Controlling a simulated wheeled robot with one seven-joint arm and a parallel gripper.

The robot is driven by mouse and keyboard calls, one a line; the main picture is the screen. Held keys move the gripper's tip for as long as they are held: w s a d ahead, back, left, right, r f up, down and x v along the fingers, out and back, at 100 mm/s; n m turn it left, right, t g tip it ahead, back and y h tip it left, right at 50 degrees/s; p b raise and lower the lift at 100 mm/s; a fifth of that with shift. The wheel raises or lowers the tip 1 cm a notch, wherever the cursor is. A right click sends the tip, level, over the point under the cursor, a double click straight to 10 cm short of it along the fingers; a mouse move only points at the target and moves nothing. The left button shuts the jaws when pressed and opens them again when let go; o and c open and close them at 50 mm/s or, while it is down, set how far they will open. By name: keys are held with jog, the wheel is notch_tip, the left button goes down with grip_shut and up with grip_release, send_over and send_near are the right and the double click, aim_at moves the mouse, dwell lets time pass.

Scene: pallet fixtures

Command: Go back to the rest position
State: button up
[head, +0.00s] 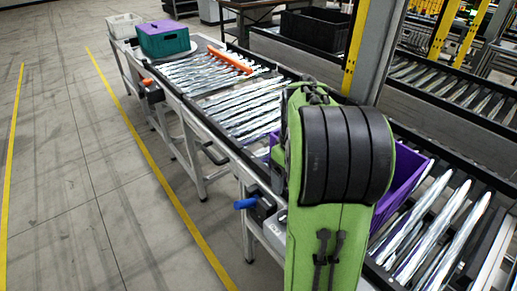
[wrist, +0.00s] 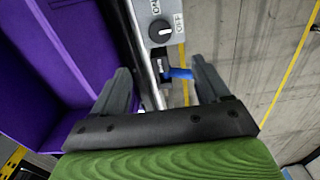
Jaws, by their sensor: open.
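My gripper (wrist: 163,85) shows in the wrist view with its two grey fingers apart and nothing between them. Behind the gap are the conveyor's side rail and a blue handle (wrist: 178,73). A grey ON/OFF switch box (wrist: 160,22) is just beyond the fingers. A purple crate (wrist: 45,60) lies to the left of the fingers, apart from them. In the head view my green arm stands in front of the purple crate (head: 408,178) and hides much of it. My gripper is hidden behind the arm there.
A roller conveyor (head: 245,108) runs from the front right to the back left, with an orange bar (head: 230,60) across it. A yellow post (head: 355,45) rises behind. The left floor (head: 60,150) is clear.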

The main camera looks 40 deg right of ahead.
jog(key=s+a+r+t, duration=0.1)
jog(key=s+a+r, duration=0.15)
jog(key=a, duration=0.35)
jog(key=s+a+r+t, duration=0.1)
jog(key=a+r+t, duration=0.15)
jog(key=a, duration=0.45)
jog(key=s+a+t, duration=0.2)
jog(key=s+a, duration=0.5)
jog(key=shift+s+a+r, duration=0.15)
jog(key=shift+s+a, duration=0.05)
jog(key=shift+s, duration=0.2)
